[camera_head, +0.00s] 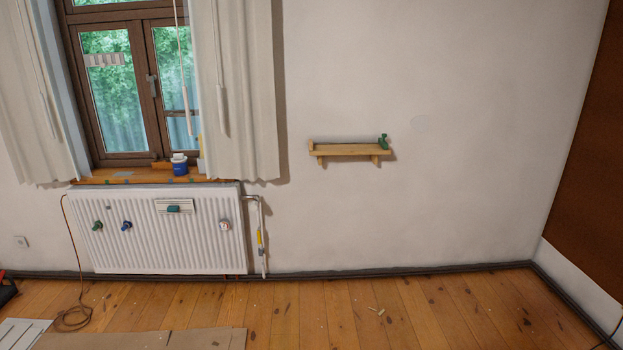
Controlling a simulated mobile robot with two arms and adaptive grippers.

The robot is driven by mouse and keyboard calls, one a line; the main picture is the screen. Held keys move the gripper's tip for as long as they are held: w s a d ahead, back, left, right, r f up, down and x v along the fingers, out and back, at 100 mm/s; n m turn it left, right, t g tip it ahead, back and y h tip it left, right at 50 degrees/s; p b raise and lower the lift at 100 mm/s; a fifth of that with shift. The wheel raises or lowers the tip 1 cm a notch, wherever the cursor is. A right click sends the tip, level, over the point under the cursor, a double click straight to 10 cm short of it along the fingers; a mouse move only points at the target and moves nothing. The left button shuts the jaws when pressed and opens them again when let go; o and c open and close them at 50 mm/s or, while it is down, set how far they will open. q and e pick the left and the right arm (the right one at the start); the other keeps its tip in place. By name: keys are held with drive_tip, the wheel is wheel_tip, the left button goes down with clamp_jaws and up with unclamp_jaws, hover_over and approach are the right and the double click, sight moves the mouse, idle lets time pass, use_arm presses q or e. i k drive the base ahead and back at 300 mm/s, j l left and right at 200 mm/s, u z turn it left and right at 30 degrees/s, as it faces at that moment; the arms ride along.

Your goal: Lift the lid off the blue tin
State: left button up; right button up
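A small blue tin (180,169) stands upright on the wooden windowsill (125,178), near its right end and in front of the window. A white top (179,157) shows on the tin; at this size I cannot tell whether it is a separate lid. The tin is far off across the room. Neither of my grippers is in view.
A white radiator (160,250) hangs below the sill, with small coloured items on its front. A wooden wall shelf (348,150) holds a green item (383,142). Cardboard (150,340) and a coiled cable (75,318) lie on the floor. Floor at centre right is mostly clear.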

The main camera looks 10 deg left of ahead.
sight(178, 157)
drive_tip(key=i+j, duration=0.15)
drive_tip(key=i, duration=0.5)
drive_tip(key=i+j+u, duration=0.1)
drive_tip(key=i, duration=0.55)
drive_tip(key=i+j, duration=0.15)
drive_tip(key=i, duration=0.5)
